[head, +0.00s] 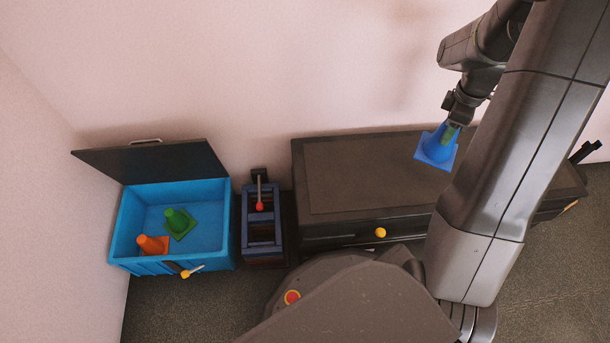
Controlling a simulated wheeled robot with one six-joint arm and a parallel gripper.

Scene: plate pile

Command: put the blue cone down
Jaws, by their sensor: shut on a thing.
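The blue cone (434,152) is in the head view, right of centre, with its square base lowest and facing left. My gripper (452,128) is shut on the upper part of the cone. The cone appears in front of the dark cabinet top (350,180), near its right part. Whether its base touches the top or hangs above it I cannot tell. Part of the cabinet is hidden behind my arm column.
A blue box (207,212) with its dark lid (150,160) open stands at the left, holding an orange cone (153,245) and a green cone (178,222). A narrow blue rack (262,235) with a red-tipped lever (259,205) stands beside it. The cabinet's left top is clear.

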